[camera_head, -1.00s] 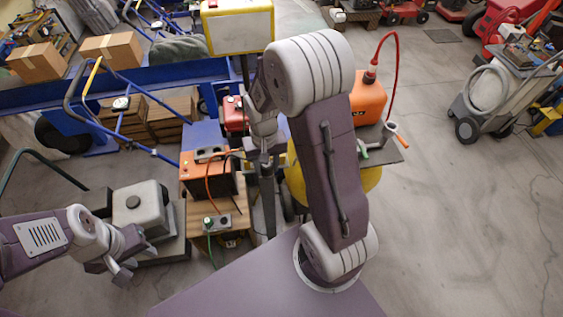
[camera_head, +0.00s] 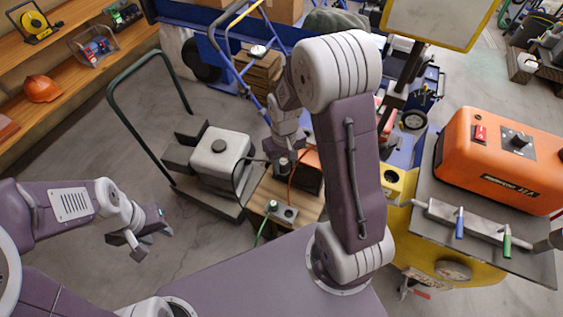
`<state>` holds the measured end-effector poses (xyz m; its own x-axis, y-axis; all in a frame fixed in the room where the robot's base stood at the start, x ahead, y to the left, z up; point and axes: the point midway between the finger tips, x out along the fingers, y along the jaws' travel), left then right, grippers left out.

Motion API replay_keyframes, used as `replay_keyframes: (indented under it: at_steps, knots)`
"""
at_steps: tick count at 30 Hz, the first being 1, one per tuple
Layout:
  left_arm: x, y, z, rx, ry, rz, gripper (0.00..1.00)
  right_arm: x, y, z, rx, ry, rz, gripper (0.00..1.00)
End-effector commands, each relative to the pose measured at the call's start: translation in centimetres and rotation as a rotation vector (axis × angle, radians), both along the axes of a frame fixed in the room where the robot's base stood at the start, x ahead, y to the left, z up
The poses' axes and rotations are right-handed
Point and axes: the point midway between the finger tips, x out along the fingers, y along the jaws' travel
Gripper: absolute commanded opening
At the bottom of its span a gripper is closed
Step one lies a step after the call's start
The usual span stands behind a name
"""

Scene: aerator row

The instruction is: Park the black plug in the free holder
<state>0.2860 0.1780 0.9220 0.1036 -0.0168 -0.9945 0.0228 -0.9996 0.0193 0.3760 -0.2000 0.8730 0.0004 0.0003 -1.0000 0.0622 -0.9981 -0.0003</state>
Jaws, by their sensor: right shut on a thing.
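My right gripper (camera_head: 284,152) points down in the middle of the picture. It is shut on a small black plug (camera_head: 284,166), partly hidden by the fingers. A small grey holder block (camera_head: 284,213) lies on the board, nearer to me and below the gripper. A green plug (camera_head: 272,206) stands at its left end; a dark round opening (camera_head: 290,212) shows at its right. My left gripper (camera_head: 153,243) is open and empty, far to the left of the board.
A grey machine (camera_head: 219,150) on a green-handled cart stands left of the board. On the right, a shelf carries a large orange unit (camera_head: 495,155) and a grey bar with blue and green handles. A green cable (camera_head: 268,232) leaves the board's front. Floor at left is open.

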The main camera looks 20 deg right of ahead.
Motion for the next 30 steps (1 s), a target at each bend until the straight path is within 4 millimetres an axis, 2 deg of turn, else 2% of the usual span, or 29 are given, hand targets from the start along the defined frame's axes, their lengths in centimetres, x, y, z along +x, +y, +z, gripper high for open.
replay_keyframes:
  at_steps: [1, 9, 12, 15, 18, 21, 30]
  knots:
    - [0.0, 0.0, -3.8, 0.000, 0.000, 0.000, 0.36, 0.0, -0.2, -4.1, 0.000, 0.002, 0.000, 0.00]
    - [0.0, 0.0, -15.7, 0.000, 0.000, 0.000, 0.36, -0.3, -1.3, -17.0, 0.000, 0.000, -0.002, 0.00]
    - [0.0, 0.0, -19.9, 0.000, 0.000, 0.000, 0.36, -0.4, -1.8, -21.5, 0.000, 0.002, -0.008, 0.00]
    - [0.0, 0.0, -23.2, 0.000, 0.000, 0.000, 0.36, -0.6, -2.1, -25.1, 0.000, 0.000, -0.014, 0.00]
    - [0.0, 0.0, -25.5, 0.000, 0.000, 0.000, 0.36, -0.7, -2.4, -27.6, 0.000, -0.001, -0.019, 0.00]
    - [0.0, 0.0, -26.7, 0.000, 0.000, 0.000, 0.36, -0.8, -2.6, -29.0, 0.000, -0.001, -0.022, 0.00]
    - [0.0, 0.0, -26.9, 0.000, 0.000, 0.000, 0.36, -0.8, -2.6, -29.3, 0.000, -0.001, -0.025, 0.00]
